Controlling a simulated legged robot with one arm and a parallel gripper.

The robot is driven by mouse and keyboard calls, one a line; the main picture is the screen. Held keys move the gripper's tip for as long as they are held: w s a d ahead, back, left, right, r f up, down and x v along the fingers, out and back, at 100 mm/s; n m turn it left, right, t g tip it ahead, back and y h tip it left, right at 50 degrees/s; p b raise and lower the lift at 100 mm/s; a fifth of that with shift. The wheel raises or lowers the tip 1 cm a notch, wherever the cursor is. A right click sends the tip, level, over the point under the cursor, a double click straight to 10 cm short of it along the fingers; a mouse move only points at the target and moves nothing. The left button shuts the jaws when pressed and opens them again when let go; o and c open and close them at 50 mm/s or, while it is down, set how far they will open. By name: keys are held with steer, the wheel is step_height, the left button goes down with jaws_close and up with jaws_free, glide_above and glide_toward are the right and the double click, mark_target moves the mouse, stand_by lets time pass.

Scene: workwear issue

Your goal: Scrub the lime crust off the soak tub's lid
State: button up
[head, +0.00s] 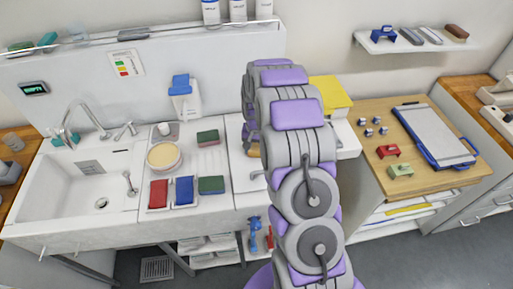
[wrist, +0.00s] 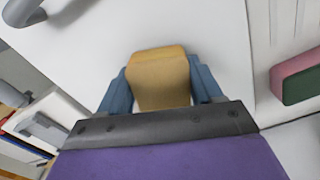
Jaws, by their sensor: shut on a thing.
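In the wrist view my gripper (wrist: 160,72) has its two blue-grey fingers closed on the sides of a yellow-tan block (wrist: 160,92). The block lies over a plain white surface (wrist: 90,50), which looks like the lid; I cannot tell whether it touches. A grey curved handle (wrist: 24,10) shows at its upper left corner. In the head view a white panel (head: 243,160) lies right of the ribbed drainer, partly hidden behind my arm. My gripper is mostly hidden there. I make out no crust on the visible white surface.
Left of the panel are a green-and-red sponge (head: 208,137), a red block (head: 158,194), a blue block (head: 184,190), a green block (head: 211,185) and a round tan-topped dish (head: 164,156). A sink (head: 75,185) is far left. A wooden table (head: 420,175) with a clipboard stands right.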

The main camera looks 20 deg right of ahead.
mark_target(254, 147)
steer(key=r, duration=0.1)
steer(key=a+r, duration=0.1)
steer(key=r, duration=0.1)
steer(key=shift+r+p, duration=0.25)
steer(key=shift+p, duration=0.05)
steer(key=shift+r, duration=0.35)
steer(key=shift+d+r+p, duration=0.2)
steer(key=shift+r+p, duration=0.05)
steer(key=shift+r, duration=0.5)
steer(key=shift+d+r+p, duration=0.15)
steer(key=shift+r+p, duration=0.1)
steer(key=shift+r, duration=0.5)
steer(key=shift+a, duration=0.1)
steer(key=shift+a+r, duration=0.1)
